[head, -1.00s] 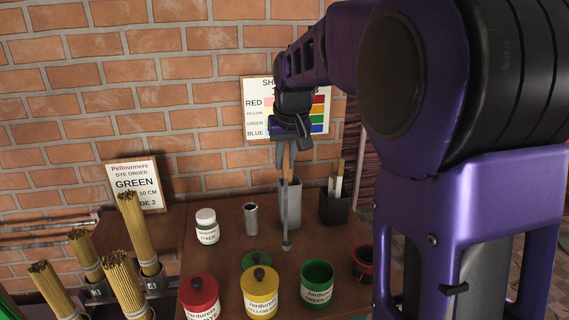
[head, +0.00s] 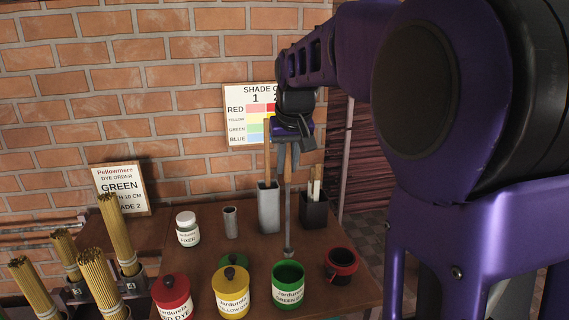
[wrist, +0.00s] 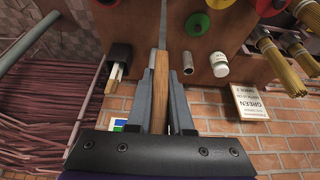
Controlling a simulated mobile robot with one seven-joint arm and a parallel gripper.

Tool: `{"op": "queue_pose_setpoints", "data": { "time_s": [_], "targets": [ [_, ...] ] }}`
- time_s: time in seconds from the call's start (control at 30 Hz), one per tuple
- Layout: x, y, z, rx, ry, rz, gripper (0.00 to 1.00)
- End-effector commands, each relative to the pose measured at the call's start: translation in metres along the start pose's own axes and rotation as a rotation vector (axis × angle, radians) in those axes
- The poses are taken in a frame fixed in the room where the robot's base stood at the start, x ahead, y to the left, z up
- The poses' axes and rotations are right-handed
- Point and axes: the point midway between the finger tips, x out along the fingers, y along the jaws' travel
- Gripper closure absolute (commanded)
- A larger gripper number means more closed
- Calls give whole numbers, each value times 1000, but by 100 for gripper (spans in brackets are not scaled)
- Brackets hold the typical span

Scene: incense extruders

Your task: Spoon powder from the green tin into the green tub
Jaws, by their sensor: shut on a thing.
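My gripper (head: 287,165) is shut on the wooden handle of a long spoon (head: 288,215), which hangs upright. The handle also shows between my fingers in the wrist view (wrist: 160,90). The spoon's small grey lower end is at the far rim of the open green tin (head: 288,290) in the head view; I cannot tell whether it is above or behind the rim. A green lid (head: 233,260) lies behind the yellow tin. I cannot make out the green tub.
Behind are a fixer jar (head: 187,230), metal cylinder (head: 231,222), grey holder (head: 268,210) and black holder (head: 314,212). Incense bundles (head: 117,235) stand left.

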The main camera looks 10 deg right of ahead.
Motion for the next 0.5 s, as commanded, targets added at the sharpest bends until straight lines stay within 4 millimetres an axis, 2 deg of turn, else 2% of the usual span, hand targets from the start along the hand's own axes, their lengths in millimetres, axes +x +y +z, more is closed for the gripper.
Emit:
{"op": "queue_pose_setpoints", "data": {
  "time_s": [0.03, 0.5],
  "targets": [
    [8, 0, 4, 0, -1, 0, 100],
    [60, 0, 25, 0, 0, 0, 100]
  ]
}}
